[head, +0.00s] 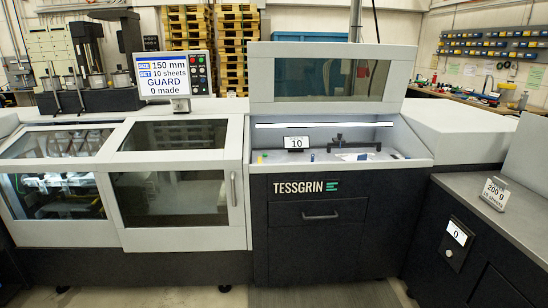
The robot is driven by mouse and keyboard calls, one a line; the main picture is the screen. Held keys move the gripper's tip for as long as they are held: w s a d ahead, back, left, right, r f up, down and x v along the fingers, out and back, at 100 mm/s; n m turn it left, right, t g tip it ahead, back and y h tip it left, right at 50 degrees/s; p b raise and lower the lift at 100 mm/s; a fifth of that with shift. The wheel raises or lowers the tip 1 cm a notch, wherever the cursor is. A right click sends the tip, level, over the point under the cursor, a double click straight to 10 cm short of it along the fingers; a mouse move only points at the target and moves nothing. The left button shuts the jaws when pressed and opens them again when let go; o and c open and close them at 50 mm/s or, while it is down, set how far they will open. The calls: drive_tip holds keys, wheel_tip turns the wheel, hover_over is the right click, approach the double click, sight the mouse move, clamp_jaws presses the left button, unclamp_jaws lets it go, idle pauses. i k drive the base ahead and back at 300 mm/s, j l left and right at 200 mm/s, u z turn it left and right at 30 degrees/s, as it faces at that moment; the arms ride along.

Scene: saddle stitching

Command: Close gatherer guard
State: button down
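The gatherer's guard shows in the head view as white-framed panels with windows on the left machine. The right panel (170,236) has dark windows and a vertical handle (233,188) at its right edge. The left section (66,236) shows lit machinery (55,195) inside. I cannot tell whether the right panel is shut or slid across. A separate windowed hood (333,106) stands raised over a lit bay in the TESSGRIN machine (310,240). The screen (173,74) reads 150 mm, 10 sheets, GUARD, 0 made. My gripper is not in view.
The lit bay holds a small display (296,142) reading 10 and a dark fixture (353,145). A side counter (490,215) with a 200 g sign (495,194) stands at the right. Pallets (237,40) are stacked behind. Floor shows in front of the machines.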

sight(283, 77)
drive_tip(key=i+j+z, duration=0.15)
drive_tip(key=i+z, duration=0.15)
drive_tip(key=i, duration=0.35)
drive_tip(key=i+j+z, duration=0.3)
drive_tip(key=i, duration=0.3)
drive_tip(key=i+j+z, duration=0.3)
drive_tip(key=i+j, duration=0.15)
drive_tip(key=i, duration=0.1)
